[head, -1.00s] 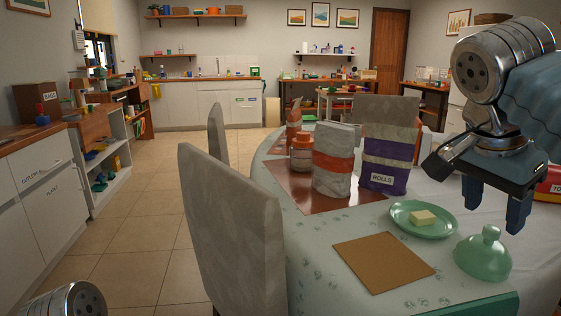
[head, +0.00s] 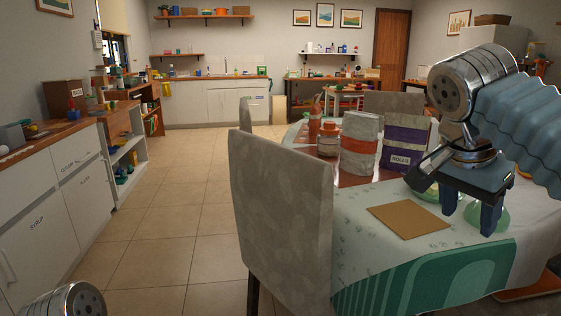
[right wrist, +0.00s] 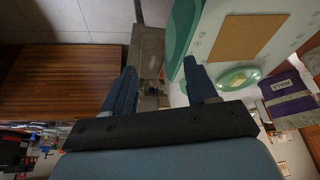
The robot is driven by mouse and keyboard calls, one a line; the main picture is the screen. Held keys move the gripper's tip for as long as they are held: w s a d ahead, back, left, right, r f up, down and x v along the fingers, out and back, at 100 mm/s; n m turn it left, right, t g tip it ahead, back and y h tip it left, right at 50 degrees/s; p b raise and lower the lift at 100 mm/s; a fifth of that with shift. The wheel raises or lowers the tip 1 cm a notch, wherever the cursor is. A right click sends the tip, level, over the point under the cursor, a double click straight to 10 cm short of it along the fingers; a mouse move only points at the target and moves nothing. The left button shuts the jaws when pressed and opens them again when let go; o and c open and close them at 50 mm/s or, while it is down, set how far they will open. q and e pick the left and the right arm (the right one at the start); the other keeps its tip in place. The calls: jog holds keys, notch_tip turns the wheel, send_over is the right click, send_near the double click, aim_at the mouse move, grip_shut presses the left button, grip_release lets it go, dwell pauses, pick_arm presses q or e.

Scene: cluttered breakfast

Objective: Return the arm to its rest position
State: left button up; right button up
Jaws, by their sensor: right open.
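My right gripper (head: 468,210) hangs open and empty at the right of the head view, fingers pointing down. It covers much of the green dome lid (head: 501,218) and the green plate (head: 421,190) behind it. In the right wrist view its two blue fingers (right wrist: 160,68) stand apart with nothing between them. That view also shows the green plate (right wrist: 236,74). My left gripper is not in view; only a metal part of my left arm shows at the bottom left of the head view.
A grey chair (head: 283,200) stands close in front, left of the table (head: 365,235). The table holds a brown mat (head: 409,220), a purple rolls bag (head: 403,146), an orange-banded bag (head: 359,145) and a jar (head: 328,140). Open tiled floor (head: 180,220) lies left, beside the counter (head: 60,215).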

jog(key=w+a+f+n+y, duration=0.1)
jog(key=w+a+f+n, duration=0.2)
jog(key=w+f, duration=0.3)
jog(key=w+a+f+n+y, duration=0.1)
jog(key=w+a+f+n, duration=0.2)
jog(key=f, duration=0.6)
jog(key=w+a+f+n+g+y, duration=0.15)
jog(key=a+f, duration=0.25)
jog(key=f, duration=0.5)
jog(key=w+a+f+n+t+y, duration=0.15)
jog(key=a+f, duration=0.25)
jog(key=f, duration=0.6)
jog(key=s+a+f+n+g+y, duration=0.1)
jog(key=a+f, duration=0.1)
jog(key=f, duration=0.4)
jog(key=s+a+f+n+g+y, duration=0.1)
jog(key=s+a+f, duration=0.15)
jog(key=f, duration=0.45)
jog(key=s+a+f+y, duration=0.1)
jog(key=s+a+f, duration=0.1)
jog(key=s+f, duration=1.4)
jog(key=shift+a+n+t, duration=0.3)
jog(key=shift+n, duration=0.1)
jog(key=shift+f, duration=0.1)
